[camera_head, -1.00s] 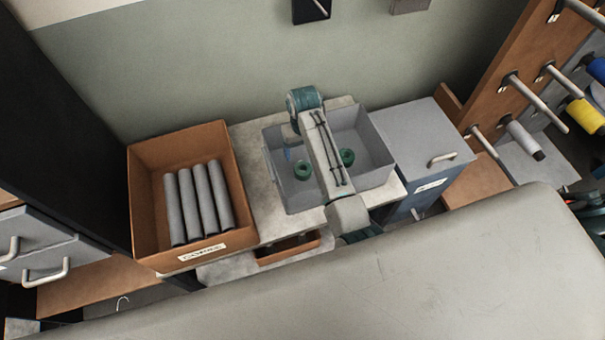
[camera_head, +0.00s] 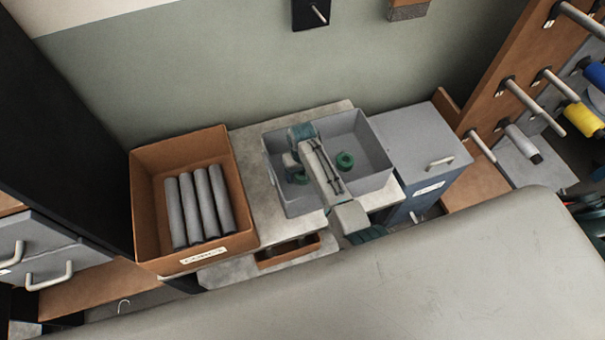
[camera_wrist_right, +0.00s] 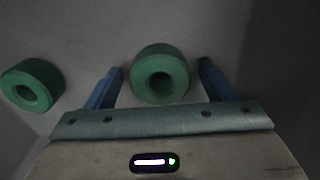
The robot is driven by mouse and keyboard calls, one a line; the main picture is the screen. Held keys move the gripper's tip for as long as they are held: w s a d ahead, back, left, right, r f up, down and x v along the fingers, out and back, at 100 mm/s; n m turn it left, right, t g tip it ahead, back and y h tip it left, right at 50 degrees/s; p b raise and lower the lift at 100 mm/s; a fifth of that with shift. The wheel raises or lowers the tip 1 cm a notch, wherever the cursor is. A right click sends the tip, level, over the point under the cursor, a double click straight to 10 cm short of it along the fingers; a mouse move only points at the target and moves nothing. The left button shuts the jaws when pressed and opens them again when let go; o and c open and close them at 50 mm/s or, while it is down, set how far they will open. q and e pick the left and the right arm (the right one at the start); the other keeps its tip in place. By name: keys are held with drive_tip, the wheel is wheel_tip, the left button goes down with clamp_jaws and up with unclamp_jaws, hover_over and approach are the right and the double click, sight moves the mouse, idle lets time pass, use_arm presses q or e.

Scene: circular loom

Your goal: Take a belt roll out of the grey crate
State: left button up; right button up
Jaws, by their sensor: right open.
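The grey crate (camera_head: 290,207) stands on a light bench top. Two green belt rolls lie on its floor in the head view: one at the left (camera_head: 299,179), partly hidden by my right arm, and one to the right (camera_head: 345,160). My right gripper (camera_head: 289,172) reaches down into the crate by the left roll. In the right wrist view its blue fingers are open (camera_wrist_right: 161,70), one on each side of a belt roll (camera_wrist_right: 181,62), apart from it. The other roll (camera_wrist_right: 38,72) is off to the left. My left gripper is not in view.
A brown box (camera_head: 143,205) with several grey cores stands left of the crate. A grey-blue cabinet (camera_head: 415,140) stands to its right. A rack of pegs with spools (camera_head: 580,117) is at the far right. The wall is close behind.

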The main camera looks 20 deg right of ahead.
drive_tip(key=shift+c, duration=0.3)
drive_tip(key=c, duration=1)
drive_tip(key=shift+r, duration=0.1)
